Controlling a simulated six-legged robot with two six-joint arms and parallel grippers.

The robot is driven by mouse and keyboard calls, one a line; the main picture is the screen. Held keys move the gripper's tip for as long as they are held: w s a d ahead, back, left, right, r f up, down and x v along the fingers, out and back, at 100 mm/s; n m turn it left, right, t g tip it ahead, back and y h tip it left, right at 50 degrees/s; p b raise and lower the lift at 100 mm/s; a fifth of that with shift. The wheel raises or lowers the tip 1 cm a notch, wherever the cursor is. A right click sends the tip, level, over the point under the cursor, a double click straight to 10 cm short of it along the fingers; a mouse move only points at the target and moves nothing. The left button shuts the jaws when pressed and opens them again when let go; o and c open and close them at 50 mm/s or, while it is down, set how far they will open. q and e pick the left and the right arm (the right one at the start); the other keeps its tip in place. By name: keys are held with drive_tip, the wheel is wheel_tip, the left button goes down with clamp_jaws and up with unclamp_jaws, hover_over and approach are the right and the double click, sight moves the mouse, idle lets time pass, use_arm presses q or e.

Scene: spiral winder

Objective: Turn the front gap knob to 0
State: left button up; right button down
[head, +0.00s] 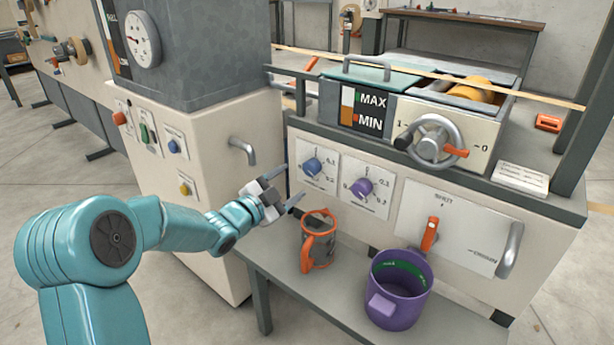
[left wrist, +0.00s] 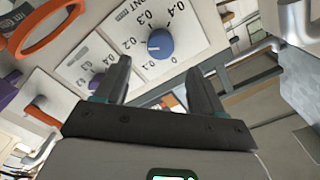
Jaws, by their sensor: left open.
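The front gap knob (head: 312,166) is a blue dial on a white plate on the machine's front. In the left wrist view the blue knob (left wrist: 160,43) sits beside numbers from 0.1 to 0.4 and a label partly reading "ONT". Its exact setting is hard to read. My left gripper (head: 287,187) is open and empty, just in front and left of the knob, apart from it. In the left wrist view its fingers (left wrist: 157,76) point toward the knob's plate, with the knob beyond the tips. My right gripper does not show.
A purple knob (head: 361,188) sits on the neighbouring plate to the right. Below, a grey-and-orange jug (head: 318,248) and a purple mug (head: 396,300) stand on a shelf. A handwheel (head: 432,140) and an orange lever (head: 430,234) are farther right. A grey handle (head: 243,150) juts out left.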

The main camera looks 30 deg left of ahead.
sight(309, 170)
use_arm(q)
drive_tip(key=w, duration=0.2)
drive_tip(key=w+b, duration=0.1)
drive_tip(key=w, duration=0.5)
drive_tip(key=shift+d, duration=0.25)
drive_tip(key=c, duration=1.1)
